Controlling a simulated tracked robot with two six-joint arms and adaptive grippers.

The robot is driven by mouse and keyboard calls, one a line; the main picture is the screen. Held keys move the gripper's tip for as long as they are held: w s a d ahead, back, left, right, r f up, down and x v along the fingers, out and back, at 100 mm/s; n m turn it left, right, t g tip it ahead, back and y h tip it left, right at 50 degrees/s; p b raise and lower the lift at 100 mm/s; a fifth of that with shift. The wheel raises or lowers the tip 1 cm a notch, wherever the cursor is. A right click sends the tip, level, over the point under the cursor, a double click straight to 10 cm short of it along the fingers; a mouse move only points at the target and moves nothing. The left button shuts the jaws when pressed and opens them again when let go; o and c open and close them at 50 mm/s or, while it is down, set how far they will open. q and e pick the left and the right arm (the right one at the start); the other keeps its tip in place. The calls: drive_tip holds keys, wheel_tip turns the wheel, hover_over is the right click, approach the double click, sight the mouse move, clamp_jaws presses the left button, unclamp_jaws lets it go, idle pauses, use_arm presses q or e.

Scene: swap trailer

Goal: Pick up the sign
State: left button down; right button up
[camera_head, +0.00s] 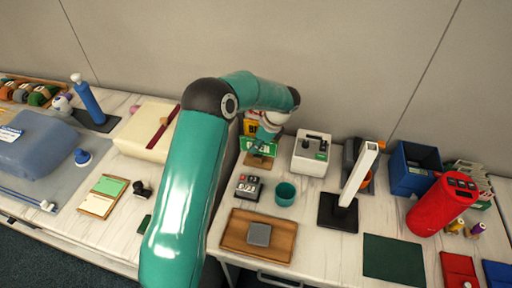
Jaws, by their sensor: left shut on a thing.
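The sign (254,146) looks like a small green plate with white marks over a wooden base, near the back wall and left of the white box. My left gripper (265,135) comes down from the teal arm and is shut on the sign at its upper right. The gripper's fingers are small here and partly cover the sign. I cannot tell whether the base touches the table. My right gripper is not in view.
A white box (311,153) with a dark handle stands just right of the sign. In front are a dark calendar block (246,187), a teal cup (285,194) and a wooden tray (233,235). A tall white lamp (359,174) stands further right, near a red cylinder (440,209).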

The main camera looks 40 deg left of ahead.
use_arm(q)
drive_tip(key=shift+r, duration=0.1)
wheel_tip(320, 180, up, 20)
drive_tip(key=shift+r+p, duration=0.2)
drive_tip(key=shift+p, duration=0.1)
idle(0.5)
